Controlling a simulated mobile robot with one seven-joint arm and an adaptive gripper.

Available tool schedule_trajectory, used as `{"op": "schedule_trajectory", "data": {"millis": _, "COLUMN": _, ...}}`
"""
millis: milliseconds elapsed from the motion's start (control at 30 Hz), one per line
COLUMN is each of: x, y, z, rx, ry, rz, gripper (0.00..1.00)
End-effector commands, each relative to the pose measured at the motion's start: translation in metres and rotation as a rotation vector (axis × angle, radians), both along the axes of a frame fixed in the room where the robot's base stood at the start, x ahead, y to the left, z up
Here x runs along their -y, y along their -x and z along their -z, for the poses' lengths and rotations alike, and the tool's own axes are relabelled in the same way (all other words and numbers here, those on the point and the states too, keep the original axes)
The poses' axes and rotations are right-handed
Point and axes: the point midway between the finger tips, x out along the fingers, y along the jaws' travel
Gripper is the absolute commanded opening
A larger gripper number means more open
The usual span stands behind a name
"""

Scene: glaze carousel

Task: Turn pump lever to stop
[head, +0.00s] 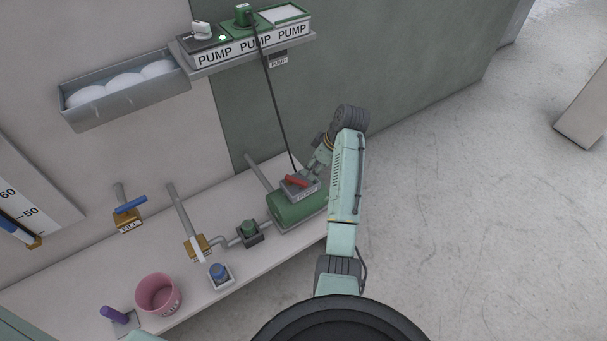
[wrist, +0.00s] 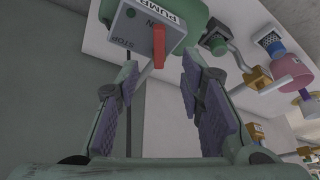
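The red pump lever (head: 296,181) is on a grey box (head: 301,191) labelled PUMP, on top of a green cylindrical pump (head: 292,212). In the wrist view the red lever (wrist: 158,45) is beside the ON mark on the box (wrist: 138,26), and the STOP mark is off to its left. My gripper (wrist: 158,68) is open, with its purple-padded fingers spread on either side of the lever's free end. I see no contact with the lever. In the head view my gripper (head: 309,173) is close to the box, partly hidden behind my arm.
A black cable runs from the pump box up to a green plug (head: 243,15) on the wall shelf (head: 253,52). Left of the pump, the bench holds valves, a pink pot (head: 158,293) and a purple handle (head: 113,314).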

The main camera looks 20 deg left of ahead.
Motion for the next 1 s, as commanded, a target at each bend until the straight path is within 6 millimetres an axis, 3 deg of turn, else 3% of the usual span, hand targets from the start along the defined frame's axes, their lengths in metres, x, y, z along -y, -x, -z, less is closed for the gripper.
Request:
{"op": "schedule_trajectory", "data": {"millis": 500, "x": -0.034, "y": -0.004, "z": 0.081, "rx": 0.003, "ry": 0.001, "rz": 0.001, "gripper": 0.35}}
{"op": "schedule_trajectory", "data": {"millis": 700, "x": -0.039, "y": -0.005, "z": 0.092, "rx": 0.005, "ry": 0.001, "rz": 0.001, "gripper": 0.35}}
{"op": "schedule_trajectory", "data": {"millis": 1000, "x": -0.039, "y": -0.006, "z": 0.092, "rx": 0.005, "ry": 0.001, "rz": 0.002, "gripper": 0.32}}
